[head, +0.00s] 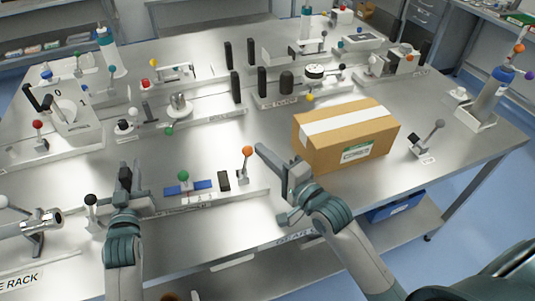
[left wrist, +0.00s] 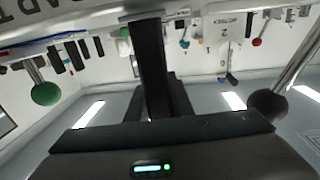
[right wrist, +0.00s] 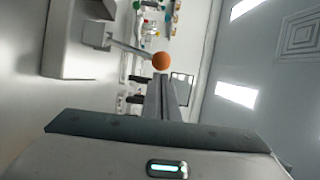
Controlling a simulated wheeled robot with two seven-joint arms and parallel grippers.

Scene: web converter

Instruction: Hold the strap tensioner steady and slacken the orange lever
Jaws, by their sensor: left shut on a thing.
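The strap tensioner is a low metal base (head: 205,201) near the front edge of the table. It carries a blue strap (head: 202,184), a green knob (head: 183,176) and a black block (head: 223,181). The orange-tipped lever (head: 247,152) stands at its right end. My left gripper (head: 125,183) is shut on a black upright grip at the left end, which shows in the left wrist view (left wrist: 150,55). My right gripper (head: 262,152) looks shut and empty, its fingertips close to the right of the orange ball. The ball (right wrist: 161,61) shows just beyond them; contact is unclear.
A cardboard box (head: 345,142) stands close to the right of my right gripper. A black-knobbed lever (head: 91,201) is beside my left gripper, with a metal cylinder device (head: 40,222) further left. Other fixtures fill the table behind. Bare table lies between the tensioner and the back row.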

